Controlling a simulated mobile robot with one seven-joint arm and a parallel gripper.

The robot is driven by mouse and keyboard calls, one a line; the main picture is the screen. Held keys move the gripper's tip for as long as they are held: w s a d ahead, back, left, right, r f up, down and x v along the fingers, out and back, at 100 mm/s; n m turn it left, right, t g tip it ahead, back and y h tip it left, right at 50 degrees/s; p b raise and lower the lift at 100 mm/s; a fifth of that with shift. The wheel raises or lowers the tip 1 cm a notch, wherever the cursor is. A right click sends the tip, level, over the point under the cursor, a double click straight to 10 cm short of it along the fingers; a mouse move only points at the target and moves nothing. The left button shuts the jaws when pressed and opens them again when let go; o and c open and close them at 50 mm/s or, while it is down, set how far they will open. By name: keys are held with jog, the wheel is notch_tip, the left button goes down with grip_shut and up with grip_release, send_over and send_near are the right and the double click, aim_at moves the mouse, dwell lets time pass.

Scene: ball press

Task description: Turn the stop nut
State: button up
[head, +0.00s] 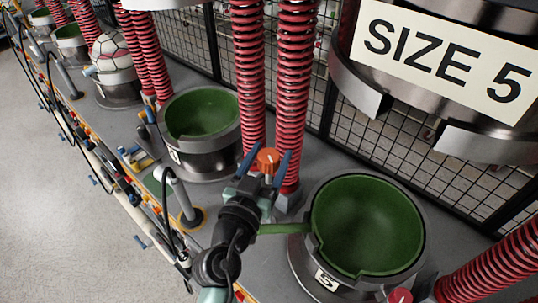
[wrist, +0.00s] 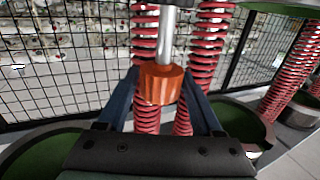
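The stop nut is an orange ribbed knob (head: 267,160) below a grey metal rod, in front of the red springs. In the wrist view the orange nut (wrist: 161,84) sits between the two blue fingers of my gripper (wrist: 161,92). In the head view my gripper (head: 268,166) reaches up with one finger on each side of the nut. The fingers look spread, with small gaps at the nut's sides in the wrist view. Whether either finger touches the nut is hard to tell. The fingertips partly pass behind the nut's edges.
A green-lined bowl (head: 368,225) marked 5 stands to the right, and another green bowl (head: 203,112) to the left. Red springs (head: 296,95) rise close behind. A SIZE 5 press head (head: 445,60) hangs at upper right. A wire mesh fence (head: 395,140) stands behind.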

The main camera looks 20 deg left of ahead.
grip_shut()
jog(key=n+y+p, duration=0.1)
jog(key=p, duration=0.2)
jog(key=shift+r, duration=0.2)
jog(key=n+y+p, duration=0.1)
jog(key=y+p, duration=0.2)
jog(key=p, duration=0.1)
jog(key=shift+f+n+g+p, duration=0.1)
jog(key=shift+n+g+p, duration=0.2)
jog(key=shift+n+p, duration=0.1)
jog(key=shift+y+p, duration=0.3)
jog(key=shift+a, duration=0.15)
jog(key=shift+n+y+p, duration=0.4)
jog(key=shift+p, duration=0.15)
jog(key=shift+g+y+p, duration=0.3)
jog(key=shift+p, duration=0.4)
